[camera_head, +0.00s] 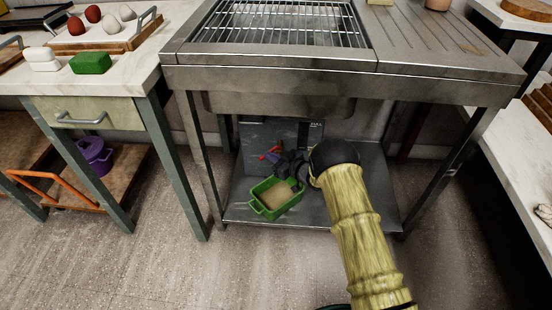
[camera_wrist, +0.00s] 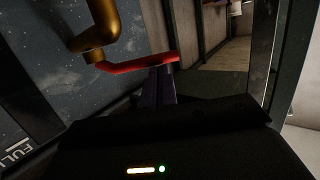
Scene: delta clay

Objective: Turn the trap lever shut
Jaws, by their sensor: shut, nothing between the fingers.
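The red trap lever (camera_wrist: 138,64) runs sideways in the wrist view from the bent brass pipe (camera_wrist: 104,22). In the head view a small red-orange piece, seemingly the lever (camera_head: 268,156), shows under the sink beside my gripper (camera_head: 276,152). In the wrist view my gripper (camera_wrist: 160,74) has its dark purple fingers together with nothing between them. Their tips are at the lever's free right end; I cannot tell whether they touch it. The lever's joint with the pipe is partly hidden.
A green tub (camera_head: 255,205) with beige contents stands on the metal lower shelf (camera_head: 350,212), below my gripper. A dark speckled panel (camera_head: 253,132) stands behind. Steel legs (camera_head: 200,165) frame the space. A purple pot (camera_head: 94,156) sits on the left table's lower shelf.

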